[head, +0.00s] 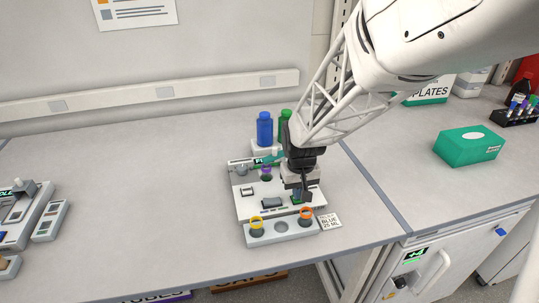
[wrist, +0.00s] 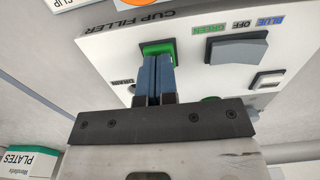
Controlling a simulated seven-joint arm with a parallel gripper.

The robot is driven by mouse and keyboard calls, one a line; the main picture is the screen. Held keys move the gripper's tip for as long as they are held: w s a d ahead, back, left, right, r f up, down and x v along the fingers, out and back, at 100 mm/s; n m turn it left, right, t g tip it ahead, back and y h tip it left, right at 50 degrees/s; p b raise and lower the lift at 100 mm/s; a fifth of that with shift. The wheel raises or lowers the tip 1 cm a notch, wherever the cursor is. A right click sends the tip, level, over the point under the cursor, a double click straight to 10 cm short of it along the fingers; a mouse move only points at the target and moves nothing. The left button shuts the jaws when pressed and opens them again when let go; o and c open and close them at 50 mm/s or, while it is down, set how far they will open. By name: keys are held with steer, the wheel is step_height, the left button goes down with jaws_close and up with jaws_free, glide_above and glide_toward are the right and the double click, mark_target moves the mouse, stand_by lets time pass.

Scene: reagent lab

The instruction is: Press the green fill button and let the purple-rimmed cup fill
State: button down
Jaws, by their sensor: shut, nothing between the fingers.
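The white cup filler (head: 243,205) stands on the bench, with its panel also in the wrist view (wrist: 125,38). My gripper (head: 305,197) is shut and empty, pointing down over the panel's right side. In the wrist view its closed blue fingertips (wrist: 158,58) are at the green button (wrist: 158,46) and seem to touch it; how far it is pressed I cannot tell. The purple-rimmed cup (head: 266,172) is at the back of the filler, by the spout; its contents are not clear. A grey rocker switch (wrist: 236,49) is marked BLUE, OFF, GREEN; its setting is unclear.
A yellow-rimmed cup (head: 256,227) and an orange-rimmed cup (head: 306,214) sit in the front rack (head: 282,238). A blue bottle (head: 265,130) and a green bottle (head: 285,122) stand behind. A card (head: 329,221) reads BLUE 25 ML.

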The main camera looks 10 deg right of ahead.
steer(key=shift+r, duration=3.15)
steer(key=shift+r, duration=0.1)
steer(key=shift+s+r, duration=0.15)
steer(key=shift+s, duration=0.1)
steer(key=s+a+r+t, duration=0.1)
steer(key=s+r, duration=0.4)
steer(key=s, duration=0.4)
steer(key=s+a+r+t, duration=0.1)
steer(key=s+r, duration=0.4)
steer(key=s, duration=0.5)
steer(key=shift+s+a+t, duration=0.25)
steer(key=shift+a+t, duration=0.05)
steer(key=shift+a, duration=0.5)
